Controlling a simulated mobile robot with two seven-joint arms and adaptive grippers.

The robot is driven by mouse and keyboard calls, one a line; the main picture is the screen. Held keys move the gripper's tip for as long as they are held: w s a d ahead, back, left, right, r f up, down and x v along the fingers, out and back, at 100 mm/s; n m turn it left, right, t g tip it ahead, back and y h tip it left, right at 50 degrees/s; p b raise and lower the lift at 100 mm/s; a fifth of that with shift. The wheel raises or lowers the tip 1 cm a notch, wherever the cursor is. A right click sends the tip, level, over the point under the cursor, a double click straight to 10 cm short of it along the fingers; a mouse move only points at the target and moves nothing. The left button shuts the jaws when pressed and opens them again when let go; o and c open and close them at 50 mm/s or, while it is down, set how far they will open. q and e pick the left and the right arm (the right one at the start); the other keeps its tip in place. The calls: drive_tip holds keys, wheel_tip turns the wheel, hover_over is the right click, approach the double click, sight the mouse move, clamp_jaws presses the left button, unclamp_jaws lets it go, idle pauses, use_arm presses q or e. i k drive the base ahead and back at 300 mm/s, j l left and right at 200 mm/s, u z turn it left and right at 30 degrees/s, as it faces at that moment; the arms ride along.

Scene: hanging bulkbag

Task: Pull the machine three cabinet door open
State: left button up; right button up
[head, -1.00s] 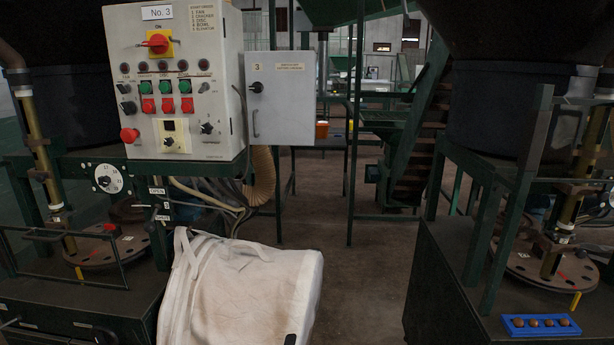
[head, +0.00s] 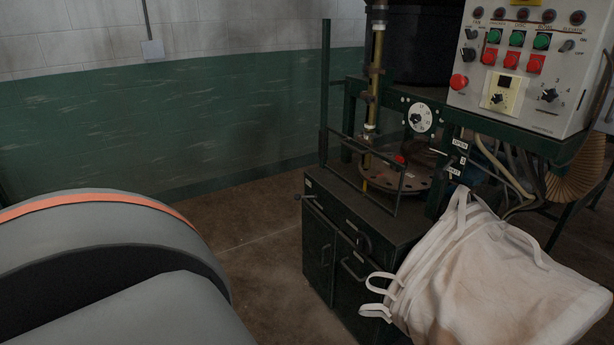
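The machine three cabinet (head: 345,262) is a dark green floor cabinet under a round perforated plate (head: 408,176). Its front shows two narrow doors side by side with bar handles; the left door (head: 318,250) and the right door (head: 350,290) both look shut. A white bulk bag (head: 490,275) with loops hangs or leans in front of the cabinet's right side and hides part of it. A large grey rounded part with an orange stripe at lower left seems to be my own arm. Neither gripper shows.
The control panel (head: 520,75) with coloured buttons stands above at the right, beside a ribbed tan hose (head: 580,168). A green and white wall (head: 180,110) closes the back left. Bare brown floor (head: 255,235) lies left of the cabinet.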

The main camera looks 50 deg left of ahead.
sight(320, 235)
drive_tip(key=u, duration=1.4)
drive_tip(key=i+u, duration=0.1)
drive_tip(key=i+z, duration=0.25)
drive_tip(key=i+j+z, duration=0.25)
drive_tip(key=i, duration=0.2)
drive_tip(key=l, duration=0.1)
